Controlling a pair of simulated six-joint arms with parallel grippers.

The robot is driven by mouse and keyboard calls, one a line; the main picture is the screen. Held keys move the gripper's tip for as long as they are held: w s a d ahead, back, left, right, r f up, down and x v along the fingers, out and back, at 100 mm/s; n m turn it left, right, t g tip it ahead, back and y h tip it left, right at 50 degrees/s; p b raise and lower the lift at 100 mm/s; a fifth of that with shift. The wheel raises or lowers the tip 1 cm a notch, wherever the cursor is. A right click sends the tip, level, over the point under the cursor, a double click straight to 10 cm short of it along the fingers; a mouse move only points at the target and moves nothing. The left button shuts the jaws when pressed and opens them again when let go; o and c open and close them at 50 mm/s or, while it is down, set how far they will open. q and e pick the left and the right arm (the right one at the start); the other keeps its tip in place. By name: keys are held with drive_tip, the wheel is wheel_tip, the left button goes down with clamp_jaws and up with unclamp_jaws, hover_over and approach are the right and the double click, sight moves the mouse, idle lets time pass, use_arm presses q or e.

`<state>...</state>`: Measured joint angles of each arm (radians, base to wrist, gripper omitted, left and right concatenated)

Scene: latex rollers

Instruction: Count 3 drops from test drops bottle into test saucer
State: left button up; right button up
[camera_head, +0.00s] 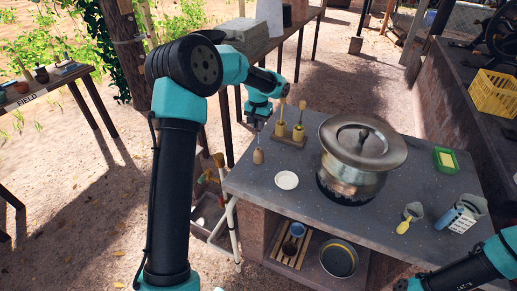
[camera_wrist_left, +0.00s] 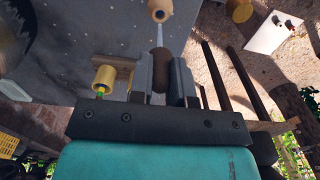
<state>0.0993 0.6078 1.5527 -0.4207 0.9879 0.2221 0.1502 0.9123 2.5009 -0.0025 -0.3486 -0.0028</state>
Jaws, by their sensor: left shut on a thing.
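My left gripper (camera_head: 258,125) is shut on a dropper, whose brown bulb (camera_wrist_left: 160,66) sits between the fingers in the left wrist view. A thin pale tube (camera_wrist_left: 160,36) runs from the bulb to the small tan bottle (camera_wrist_left: 160,9). In the head view the bottle (camera_head: 258,156) stands upright below the gripper, near the table's left edge. I cannot tell whether the tube tip is inside the bottle mouth or just above it. The white saucer (camera_head: 286,180) lies flat and looks empty, in front and to the right of the bottle. My right gripper is out of view.
A wooden stand (camera_head: 290,138) with two upright holders is close to the right of my left gripper. A large lidded metal pot (camera_head: 358,160) fills the table's middle. A green tray (camera_head: 445,160), a yellow-handled scoop (camera_head: 404,226) and a grater (camera_head: 456,219) are at the right.

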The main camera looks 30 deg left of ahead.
use_arm(q)
drive_tip(key=s+d+f+m, duration=0.1)
drive_tip(key=s+d+m, duration=0.2)
drive_tip(key=d, duration=0.5)
drive_tip(key=s+d+f+m, duration=0.1)
drive_tip(key=s+d+m, duration=0.1)
drive_tip(key=d, duration=0.6)
drive_tip(key=shift+s+d+f+m, duration=0.2)
drive_tip(key=shift+s+m, duration=0.2)
drive_tip(key=shift+f, duration=0.15)
drive_tip(key=shift+f, duration=1.75)
drive_tip(key=shift+f, duration=0.1)
drive_tip(key=shift+o, duration=0.6)
clamp_jaws()
